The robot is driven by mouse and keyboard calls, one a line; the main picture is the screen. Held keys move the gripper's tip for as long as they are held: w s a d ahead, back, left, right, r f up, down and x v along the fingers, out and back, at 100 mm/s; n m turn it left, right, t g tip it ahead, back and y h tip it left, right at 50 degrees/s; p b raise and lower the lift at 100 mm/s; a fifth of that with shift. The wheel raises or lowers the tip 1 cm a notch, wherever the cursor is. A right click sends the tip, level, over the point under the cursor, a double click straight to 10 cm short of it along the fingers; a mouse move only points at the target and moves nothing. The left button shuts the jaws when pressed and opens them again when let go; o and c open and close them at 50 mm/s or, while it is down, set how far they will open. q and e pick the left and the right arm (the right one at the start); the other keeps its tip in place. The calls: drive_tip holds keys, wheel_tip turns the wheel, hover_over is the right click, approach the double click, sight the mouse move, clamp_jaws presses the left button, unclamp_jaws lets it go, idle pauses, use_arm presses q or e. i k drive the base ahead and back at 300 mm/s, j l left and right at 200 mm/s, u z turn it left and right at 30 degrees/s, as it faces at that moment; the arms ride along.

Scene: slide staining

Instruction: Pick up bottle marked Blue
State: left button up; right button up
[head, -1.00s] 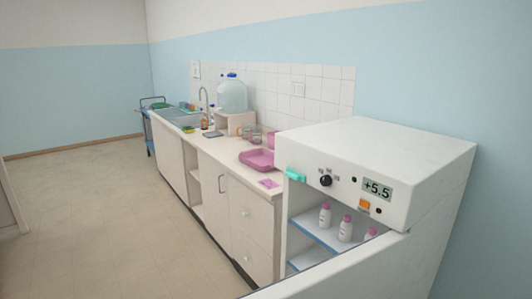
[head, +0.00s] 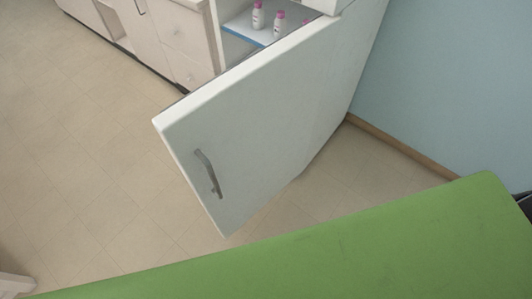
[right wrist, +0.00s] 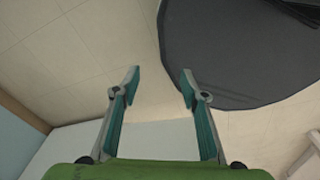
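White bottles with pink caps stand on a blue-edged shelf inside the open fridge at the top of the head view. The left bottle (head: 258,17) and the middle bottle (head: 279,24) are upright. A third bottle (head: 307,21) is mostly hidden. Their labels are too small to read, so I cannot tell which is marked Blue. My right gripper (right wrist: 160,75) is open and empty in the right wrist view, its two teal-lined fingers apart over the pale floor. No bottle is near it in that view. My left gripper is not in view.
The white fridge door (head: 255,130) stands wide open into the room, its grey handle (head: 208,173) facing me. White cabinets (head: 180,35) line the wall to its left. The tiled floor (head: 80,160) on the left is clear.

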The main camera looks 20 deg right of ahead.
sight(280, 23)
drive_tip(key=i+j+z, duration=0.15)
drive_tip(key=j+z, duration=0.15)
drive_tip(key=j, duration=0.75)
drive_tip(key=i+j+z, duration=0.1)
drive_tip(key=j+z, duration=0.15)
drive_tip(key=j, duration=0.8)
drive_tip(key=i+l+z, duration=0.15)
drive_tip(key=z, duration=0.2)
drive_tip(key=i+z, duration=0.4)
drive_tip(key=k+l, duration=0.05)
